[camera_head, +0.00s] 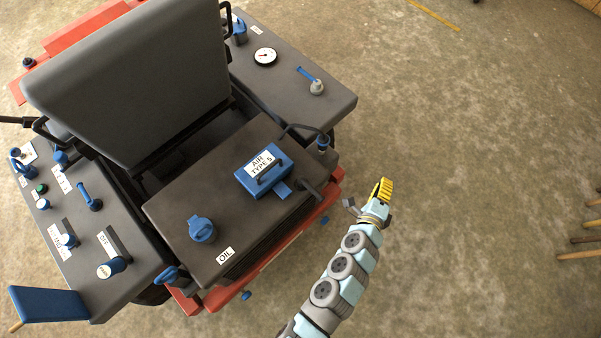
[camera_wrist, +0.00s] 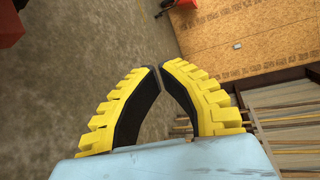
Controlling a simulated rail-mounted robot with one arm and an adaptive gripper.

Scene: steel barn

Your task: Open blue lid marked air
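The blue lid (camera_head: 246,182) is a box-shaped cover on top of the dark grey machine housing, with a white label reading "AIR TYPE 5" and a dark handle across it. It is down. My gripper (camera_head: 384,188) is to the right of the housing, apart from the lid and touching nothing visible. In the wrist view, its yellow fingers with black pads (camera_wrist: 159,68) come together at the tips with nothing between them. The lid is not in the wrist view.
A round blue cap (camera_head: 202,229) near an "OIL" label sits on the same housing. A grey seat back (camera_head: 130,75) rises behind. Open concrete floor lies right.

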